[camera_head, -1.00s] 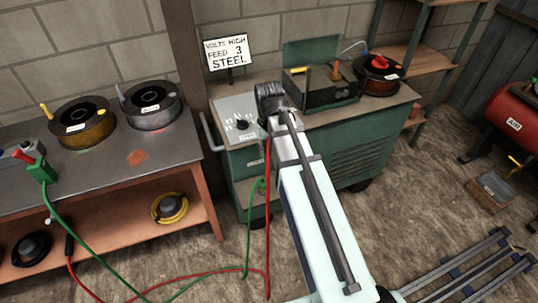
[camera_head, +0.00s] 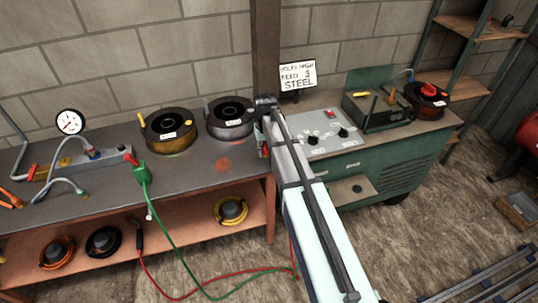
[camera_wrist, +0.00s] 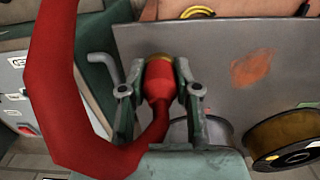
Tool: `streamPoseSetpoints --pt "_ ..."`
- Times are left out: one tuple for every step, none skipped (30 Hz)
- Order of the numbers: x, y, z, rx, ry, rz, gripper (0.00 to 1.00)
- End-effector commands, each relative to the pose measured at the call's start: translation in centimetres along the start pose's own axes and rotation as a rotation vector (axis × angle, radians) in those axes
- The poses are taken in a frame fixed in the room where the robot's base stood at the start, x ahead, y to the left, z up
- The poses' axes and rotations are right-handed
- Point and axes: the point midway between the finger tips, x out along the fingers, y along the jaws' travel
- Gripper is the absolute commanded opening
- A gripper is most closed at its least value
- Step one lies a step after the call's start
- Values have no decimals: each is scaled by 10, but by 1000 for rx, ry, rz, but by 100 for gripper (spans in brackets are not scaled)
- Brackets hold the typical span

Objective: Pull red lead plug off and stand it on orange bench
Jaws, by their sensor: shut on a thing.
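In the wrist view the red lead plug (camera_wrist: 157,84) is between the two fingers of my gripper (camera_wrist: 160,92), which is shut on it. Its brass-coloured end points away from the wrist, and the thick red lead (camera_wrist: 52,90) loops off to the left. The orange bench (camera_head: 195,178) has a grey top and orange frame; its top also shows behind the plug in the wrist view (camera_wrist: 215,65). In the head view my arm hides the plug and most of the gripper, near the bench's right end. The red lead hangs to the floor (camera_head: 245,273).
Two wire spools (camera_head: 168,130) (camera_head: 230,118) stand at the back of the bench. A green clamp (camera_head: 141,171) and a gauge (camera_head: 70,122) are further left. The green welding machine (camera_head: 390,165) stands at the right. The bench top around the orange patch (camera_head: 223,165) is clear.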

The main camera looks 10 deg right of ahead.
Motion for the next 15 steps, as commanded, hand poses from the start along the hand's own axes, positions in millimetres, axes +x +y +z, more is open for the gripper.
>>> streamPoseSetpoints --pt "-7 1 -19 -5 -2 0 0" --pt "-6 1 -26 -8 -2 0 0" --pt "-4 2 -33 -13 -2 0 0" --pt "-3 2 -38 -15 -2 0 0" --pt "-2 2 -42 -18 -1 0 0" --pt "0 2 -47 -21 0 0 0" --pt "1 2 -50 -23 0 0 0" --pt "3 2 -52 -24 0 0 0" --pt "4 2 -54 -26 -1 0 0" --pt "5 3 -55 -26 0 0 0" --pt "6 3 -56 -27 0 0 0" --pt "7 3 -56 -27 0 0 0" --pt "8 3 -57 -28 0 0 0" --pt "10 3 -56 -28 0 0 0" --pt "11 3 -56 -28 0 0 0"
